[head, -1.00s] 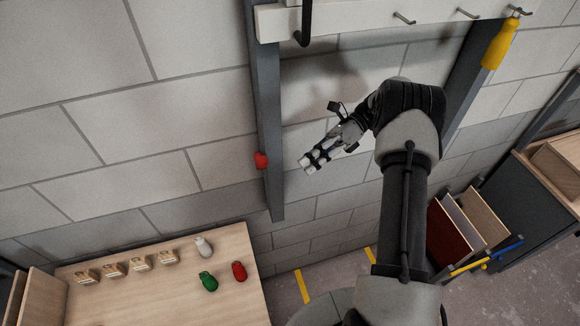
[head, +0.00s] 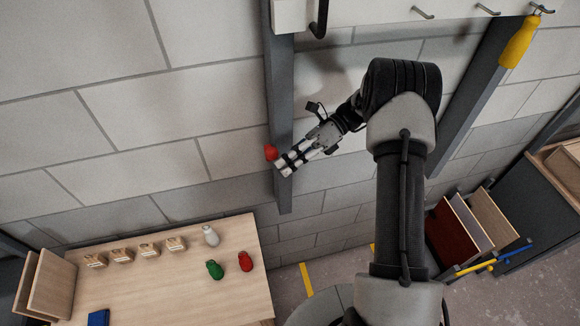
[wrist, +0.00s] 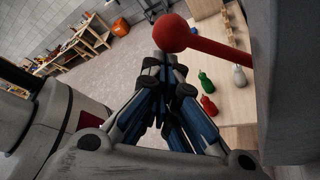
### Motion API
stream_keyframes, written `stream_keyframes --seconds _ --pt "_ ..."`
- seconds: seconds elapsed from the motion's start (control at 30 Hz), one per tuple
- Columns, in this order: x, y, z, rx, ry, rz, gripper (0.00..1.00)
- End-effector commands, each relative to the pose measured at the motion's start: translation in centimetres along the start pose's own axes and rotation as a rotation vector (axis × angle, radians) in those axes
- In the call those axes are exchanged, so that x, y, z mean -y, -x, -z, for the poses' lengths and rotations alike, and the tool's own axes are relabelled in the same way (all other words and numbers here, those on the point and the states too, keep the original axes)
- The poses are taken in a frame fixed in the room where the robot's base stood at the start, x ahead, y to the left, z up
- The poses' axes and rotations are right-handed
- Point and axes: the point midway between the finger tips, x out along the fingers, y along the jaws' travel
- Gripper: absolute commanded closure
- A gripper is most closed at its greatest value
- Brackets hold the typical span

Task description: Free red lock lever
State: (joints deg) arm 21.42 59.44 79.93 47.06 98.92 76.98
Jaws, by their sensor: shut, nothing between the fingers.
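The red lock lever (head: 271,152) sticks out from the side of the grey upright post (head: 279,100). In the wrist view its round red knob (wrist: 172,33) and red shaft (wrist: 218,50) show large, with the shaft running right towards the grey post (wrist: 285,80). My gripper (head: 283,168) is shut and empty, its fingertips in front of the post just below and right of the knob. In the wrist view my shut fingers (wrist: 163,65) point at the knob from below. I cannot tell whether they touch it.
A white rail (head: 385,20) with hooks runs across the top; a yellow-handled tool (head: 519,42) hangs at its right. Below left, a wooden table (head: 190,280) holds red, green and white bottle-shaped pieces and several small wooden blocks. A dark cabinet (head: 545,195) stands at right.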

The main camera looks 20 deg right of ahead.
Motion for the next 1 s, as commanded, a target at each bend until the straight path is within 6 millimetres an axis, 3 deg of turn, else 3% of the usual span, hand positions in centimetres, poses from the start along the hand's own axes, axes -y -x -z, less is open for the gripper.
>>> stream_keyframes --seconds 0.23,0.43,0.7,0.87,1.0 --pt "0.0 0.1 -0.1 0.0 0.001 0.0 1.0" --pt "-0.2 0.9 -1.9 0.0 0.002 0.0 1.0" --pt "-0.2 0.9 -1.8 0.001 0.0 -0.001 1.0" --pt "-0.3 0.7 -1.1 0.001 -0.001 0.0 1.0" --pt "-0.6 0.1 0.7 0.002 -0.003 -0.001 1.0"
